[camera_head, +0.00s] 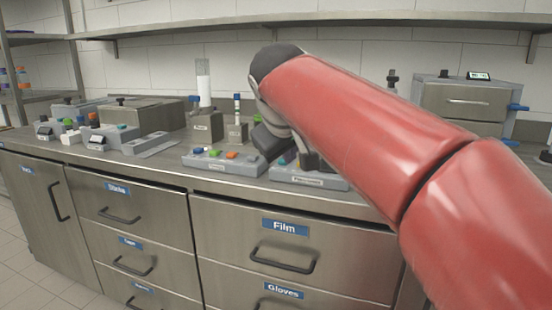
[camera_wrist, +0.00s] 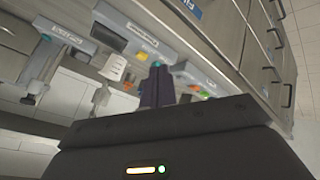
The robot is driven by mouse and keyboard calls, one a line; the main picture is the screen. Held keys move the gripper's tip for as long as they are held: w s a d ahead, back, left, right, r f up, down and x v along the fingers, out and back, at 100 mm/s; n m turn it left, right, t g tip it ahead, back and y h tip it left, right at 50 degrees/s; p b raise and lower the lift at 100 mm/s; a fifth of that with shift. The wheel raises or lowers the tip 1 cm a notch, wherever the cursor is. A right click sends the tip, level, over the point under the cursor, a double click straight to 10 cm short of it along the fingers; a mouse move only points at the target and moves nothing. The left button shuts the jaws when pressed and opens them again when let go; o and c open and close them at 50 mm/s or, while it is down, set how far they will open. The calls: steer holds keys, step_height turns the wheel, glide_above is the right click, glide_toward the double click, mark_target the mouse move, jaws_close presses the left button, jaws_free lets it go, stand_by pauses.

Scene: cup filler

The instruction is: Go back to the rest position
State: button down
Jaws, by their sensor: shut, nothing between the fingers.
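My gripper (camera_wrist: 157,85) shows in the wrist view with its dark fingers together and nothing between them. In the head view my red arm reaches in from the right over the counter (camera_head: 164,164), and its dark end is by the button panels. The gripper's fingertips are hidden or too small to tell there. A grey panel (camera_head: 225,166) with coloured buttons lies left of my wrist. Another grey panel (camera_head: 307,181) lies below it at the counter's front edge, partly covered by my arm.
Metal boxes (camera_head: 205,129) and a clear cylinder (camera_head: 203,82) stand behind the panels. More devices (camera_head: 93,137) stand at the left, and a steel machine (camera_head: 466,103) stands at the back right. A shelf (camera_head: 300,17) runs above. The Film drawer (camera_head: 285,249) is below the counter.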

steer(key=s+d+f+m+g, duration=0.2)
steer(key=s+d+f+m, duration=0.1)
steer(key=s+d+f, duration=0.65)
steer(key=s+d+f+m, duration=0.1)
steer(key=s+f+m, duration=0.1)
steer(key=s+f, duration=0.5)
steer(key=s+d+f+m+g+y, duration=0.1)
steer(key=s+d+f, duration=0.1)
steer(key=s+f, duration=0.5)
steer(key=shift+s+d+f+m, duration=0.25)
steer(key=shift+s+f+m, duration=0.15)
steer(key=shift+f, duration=0.4)
